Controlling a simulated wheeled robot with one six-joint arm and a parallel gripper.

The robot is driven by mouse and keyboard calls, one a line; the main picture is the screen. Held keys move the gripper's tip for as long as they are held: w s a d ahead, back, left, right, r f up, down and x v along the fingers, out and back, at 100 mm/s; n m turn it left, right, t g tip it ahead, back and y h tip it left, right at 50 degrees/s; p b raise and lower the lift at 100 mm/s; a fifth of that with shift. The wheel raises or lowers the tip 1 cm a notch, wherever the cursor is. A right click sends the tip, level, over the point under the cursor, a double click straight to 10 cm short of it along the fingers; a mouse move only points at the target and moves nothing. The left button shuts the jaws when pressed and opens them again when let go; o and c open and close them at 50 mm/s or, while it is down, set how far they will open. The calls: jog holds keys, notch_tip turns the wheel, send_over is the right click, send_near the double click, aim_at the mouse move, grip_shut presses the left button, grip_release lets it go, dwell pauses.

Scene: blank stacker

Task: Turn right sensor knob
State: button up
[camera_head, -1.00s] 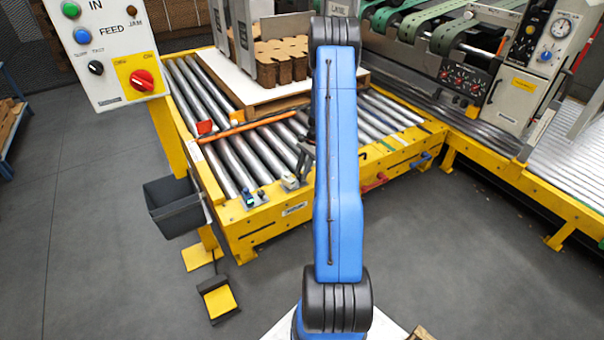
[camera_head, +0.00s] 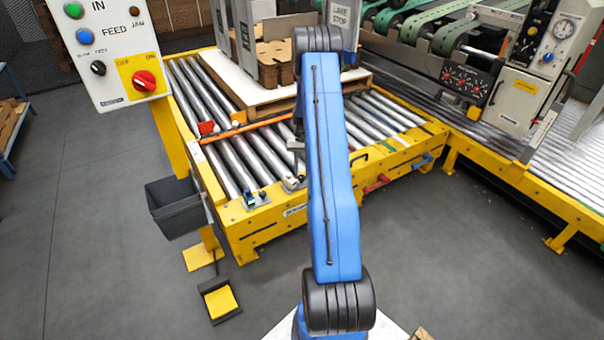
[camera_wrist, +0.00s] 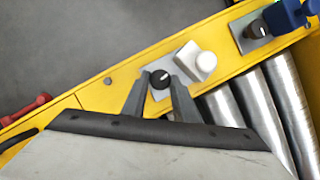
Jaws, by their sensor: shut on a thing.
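The right sensor knob (camera_wrist: 159,79) is a small black round knob with a white mark, on a grey plate beside a white sensor block (camera_wrist: 203,63). In the wrist view my gripper (camera_wrist: 160,82) has one grey finger on each side of the knob, shut on it. The white mark points to the upper right there. In the head view the white sensor (camera_head: 291,183) sits on the yellow front rail, and my blue arm hides most of the gripper. The other knob (camera_wrist: 256,29) is next to a blue sensor (camera_wrist: 287,15).
The yellow rail (camera_wrist: 105,92) carries both sensor plates, with steel rollers (camera_head: 237,165) behind. A red lever (camera_head: 375,183) and a blue lever (camera_head: 421,161) stick out of the front. A pallet with stacked cardboard stands behind. A control panel (camera_head: 108,50) hangs at upper left.

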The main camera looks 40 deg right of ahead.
jog(key=shift+n+g, duration=0.3)
jog(key=shift+n, duration=0.3)
jog(key=o, duration=0.7)
jog(key=shift+o, duration=0.2)
jog(key=v, duration=1.7)
jog(key=shift+a+r, duration=0.2)
jog(key=shift+r, duration=0.1)
